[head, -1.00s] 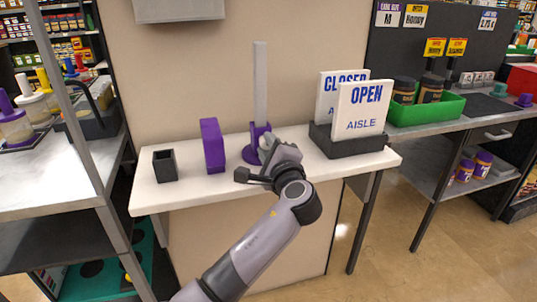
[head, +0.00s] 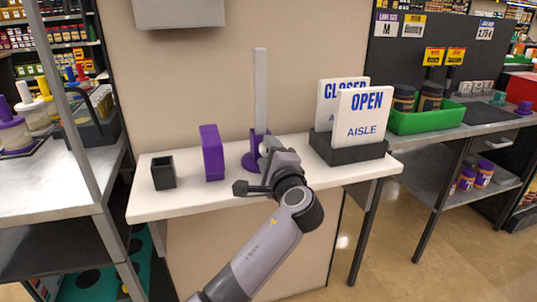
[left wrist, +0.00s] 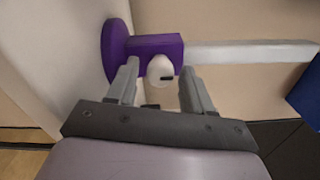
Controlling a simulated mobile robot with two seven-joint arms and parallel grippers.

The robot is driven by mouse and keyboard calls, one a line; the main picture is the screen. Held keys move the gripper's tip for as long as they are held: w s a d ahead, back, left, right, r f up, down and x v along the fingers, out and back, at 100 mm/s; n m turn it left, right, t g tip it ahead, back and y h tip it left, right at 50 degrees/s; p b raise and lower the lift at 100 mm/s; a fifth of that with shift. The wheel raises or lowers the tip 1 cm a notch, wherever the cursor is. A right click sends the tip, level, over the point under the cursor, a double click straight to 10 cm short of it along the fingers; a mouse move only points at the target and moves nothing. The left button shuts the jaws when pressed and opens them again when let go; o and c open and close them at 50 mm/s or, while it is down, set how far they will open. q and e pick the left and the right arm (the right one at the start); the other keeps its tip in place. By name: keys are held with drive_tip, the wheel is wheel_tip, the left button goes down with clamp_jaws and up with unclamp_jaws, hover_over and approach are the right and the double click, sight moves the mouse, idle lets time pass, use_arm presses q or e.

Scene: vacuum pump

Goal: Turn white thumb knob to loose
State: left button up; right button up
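The white thumb knob (left wrist: 159,70) sits on the side of a purple bracket (left wrist: 152,45) in the left wrist view. In the head view the bracket (head: 259,136) stands on its round purple base and carries a tall white post (head: 260,85). The knob (head: 265,148) is partly hidden there by my gripper. My left gripper (left wrist: 160,78) is open, with one finger on each side of the knob; gaps show between fingers and knob. A dark slot or mark shows at the knob's lower edge. My right gripper is not in view.
On the white counter (head: 195,203), a purple block (head: 212,153) and a small black cup (head: 163,172) stand left of the bracket. A black holder (head: 346,153) with OPEN and CLOSED signs stands close to the right. A wall is behind.

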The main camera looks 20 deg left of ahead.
use_arm(q)
drive_tip(key=shift+s, duration=0.1)
drive_tip(key=v, duration=0.7)
drive_tip(key=shift+s+d, duration=0.1)
idle(0.4)
